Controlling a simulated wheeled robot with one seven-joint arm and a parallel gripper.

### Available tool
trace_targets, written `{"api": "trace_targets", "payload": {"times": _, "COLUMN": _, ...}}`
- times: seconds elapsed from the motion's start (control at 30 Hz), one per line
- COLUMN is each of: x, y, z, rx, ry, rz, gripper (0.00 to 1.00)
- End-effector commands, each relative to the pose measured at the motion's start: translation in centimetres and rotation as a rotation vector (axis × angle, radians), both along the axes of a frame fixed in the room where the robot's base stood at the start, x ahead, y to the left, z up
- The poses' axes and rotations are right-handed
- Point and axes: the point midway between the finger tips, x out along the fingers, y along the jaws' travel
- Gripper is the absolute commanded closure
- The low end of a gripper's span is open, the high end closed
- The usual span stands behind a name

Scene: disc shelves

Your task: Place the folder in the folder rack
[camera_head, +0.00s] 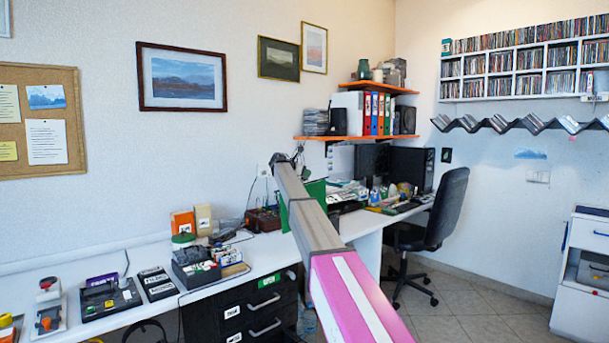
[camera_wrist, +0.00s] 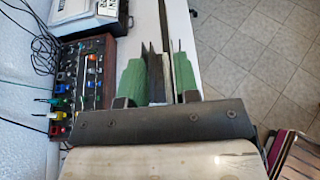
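My gripper (camera_wrist: 157,92) shows in the wrist view over the white desk. Its two dark finger bases stand apart, with green upright pieces (camera_wrist: 131,82) in front of them. I cannot tell whether these are fingers, a folder or sides of a rack. Thin dark upright edges show between them. In the head view my arm hides the gripper, and green panels (camera_head: 317,195) show on both sides of the arm. Coloured binders (camera_head: 376,114) stand upright on the orange shelf at the back. I cannot clearly make out the task's folder or folder rack.
A red-brown control box (camera_wrist: 92,82) with cables lies left of the gripper. The desk's edge and tiled floor are to the right. Office chair (camera_head: 430,215), monitor (camera_head: 371,161), small devices (camera_head: 110,298) and dark drawers (camera_head: 262,308) also show.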

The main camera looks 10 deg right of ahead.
Motion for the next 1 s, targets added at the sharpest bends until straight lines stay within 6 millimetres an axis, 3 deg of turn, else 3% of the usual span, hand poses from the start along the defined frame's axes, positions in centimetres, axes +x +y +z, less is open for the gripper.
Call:
{"api": "trace_targets", "payload": {"times": 0.23, "x": 0.0, "y": 0.0, "z": 0.2, "rx": 0.0, "ry": 0.0, "rz": 0.0, "gripper": 0.71}}
{"api": "trace_targets", "payload": {"times": 0.37, "x": 0.1, "y": 0.0, "z": 1.3, "rx": 0.001, "ry": -0.001, "rz": 0.0, "gripper": 0.71}}
{"api": "trace_targets", "payload": {"times": 0.8, "x": -4.5, "y": 6.6, "z": 4.4, "rx": 0.0, "ry": 0.0, "rz": 0.001, "gripper": 0.71}}
{"api": "trace_targets", "payload": {"times": 1.0, "x": -5.8, "y": 8.5, "z": 5.5, "rx": 0.0, "ry": 0.0, "rz": 0.0, "gripper": 0.71}}
